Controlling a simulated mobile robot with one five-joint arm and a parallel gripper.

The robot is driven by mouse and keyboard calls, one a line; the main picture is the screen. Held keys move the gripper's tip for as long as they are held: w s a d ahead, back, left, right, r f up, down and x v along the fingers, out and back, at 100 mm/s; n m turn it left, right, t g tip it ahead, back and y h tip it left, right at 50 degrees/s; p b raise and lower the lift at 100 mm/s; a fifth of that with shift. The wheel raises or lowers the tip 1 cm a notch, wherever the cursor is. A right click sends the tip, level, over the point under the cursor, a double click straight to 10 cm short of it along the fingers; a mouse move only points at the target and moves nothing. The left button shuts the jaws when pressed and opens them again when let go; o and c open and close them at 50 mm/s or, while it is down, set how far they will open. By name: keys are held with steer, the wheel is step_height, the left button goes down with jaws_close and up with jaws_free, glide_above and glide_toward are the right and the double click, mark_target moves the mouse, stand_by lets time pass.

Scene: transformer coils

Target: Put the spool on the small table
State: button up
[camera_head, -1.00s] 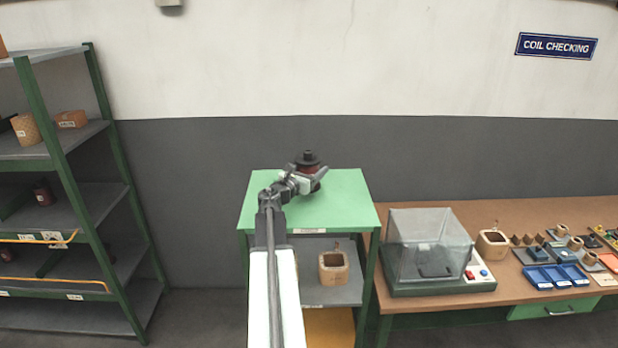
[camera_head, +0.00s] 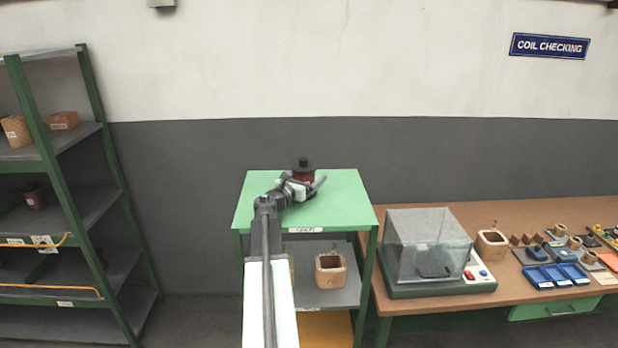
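The spool (camera_head: 303,171) is dark red with a black top. It is upright over the far part of the small table's green top (camera_head: 337,205) and appears to rest on it, though its base is partly hidden by my gripper. My gripper (camera_head: 304,180) is at the near side of the spool. Its fingers look spread to the left and right of the spool, and the right finger angles away from it.
A green shelf rack (camera_head: 60,165) with several coils stands at the left. A brown workbench (camera_head: 468,217) at the right holds a clear-covered box (camera_head: 428,245) and several small parts. A wooden coil (camera_head: 330,270) sits on the small table's lower shelf.

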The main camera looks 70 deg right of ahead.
steer(key=shift+a+r, duration=0.2)
steer(key=shift+a, duration=0.05)
steer(key=v, duration=1)
steer(key=shift+w+a, duration=0.1)
steer(key=shift+a, duration=0.25)
steer(key=shift+w+a+f, duration=0.1)
steer(key=shift+w+a, duration=0.15)
steer(key=shift+a, duration=0.2)
